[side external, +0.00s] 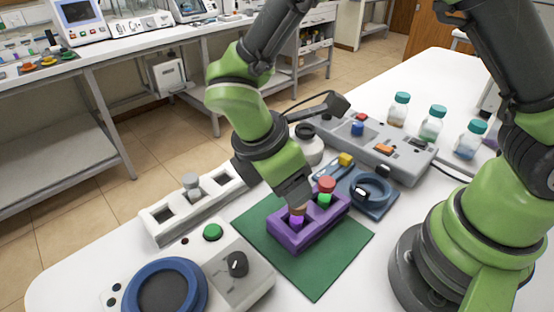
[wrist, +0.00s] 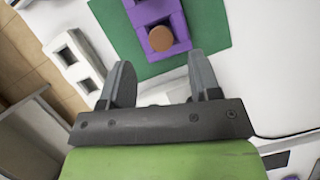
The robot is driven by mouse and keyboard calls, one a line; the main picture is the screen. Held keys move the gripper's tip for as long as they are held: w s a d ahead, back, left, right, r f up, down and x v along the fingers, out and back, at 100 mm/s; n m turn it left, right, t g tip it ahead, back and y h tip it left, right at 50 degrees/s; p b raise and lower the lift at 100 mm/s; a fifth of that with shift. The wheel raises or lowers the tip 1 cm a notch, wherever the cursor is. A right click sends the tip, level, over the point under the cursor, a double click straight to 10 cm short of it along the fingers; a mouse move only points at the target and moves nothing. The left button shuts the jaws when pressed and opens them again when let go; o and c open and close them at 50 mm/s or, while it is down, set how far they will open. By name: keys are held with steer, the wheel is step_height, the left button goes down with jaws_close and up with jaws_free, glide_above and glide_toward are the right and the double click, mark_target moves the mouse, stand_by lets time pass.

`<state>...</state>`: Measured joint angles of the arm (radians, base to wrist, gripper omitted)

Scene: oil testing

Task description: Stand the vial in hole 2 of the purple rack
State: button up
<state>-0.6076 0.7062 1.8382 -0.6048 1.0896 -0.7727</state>
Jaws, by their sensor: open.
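The purple rack (side external: 310,232) stands on a green mat. A brown-capped vial with a purple body (side external: 297,219) stands upright in the rack's near-left hole. In the wrist view its round brown cap (wrist: 161,38) sits on the purple rack (wrist: 183,27), beyond the fingertips. A red-capped vial with a green body (side external: 325,192) stands toward the rack's other end. My gripper (side external: 296,199) is just above the brown cap and partly hides it. In the wrist view my gripper (wrist: 158,68) is open, with nothing between its fingers. Hole numbers cannot be read.
The green mat (side external: 330,262) has bare room in front. A grey box with a blue dial (side external: 160,292), a blue holder (side external: 372,195) and a grey panel (side external: 392,150) surround it. Several teal-capped bottles (side external: 433,123) stand behind.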

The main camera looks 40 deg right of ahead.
steer(key=s+d+r+m+t+y, duration=0.1)
steer(key=d+r+m+y, duration=0.1)
steer(key=r+m, duration=0.35)
steer(key=s+d+r+m+t+y, duration=0.1)
steer(key=d+r+m+y, duration=0.1)
steer(key=r, duration=0.6)
steer(key=s+d+r+m+t+y, duration=0.2)
steer(key=s+d+r+m+t, duration=0.3)
steer(key=s+m, duration=0.3)
steer(key=shift+d+r+m+t, duration=0.2)
steer(key=shift+m+t, duration=0.5)
steer(key=shift+m, duration=1.15)
steer(key=shift+s, duration=0.1)
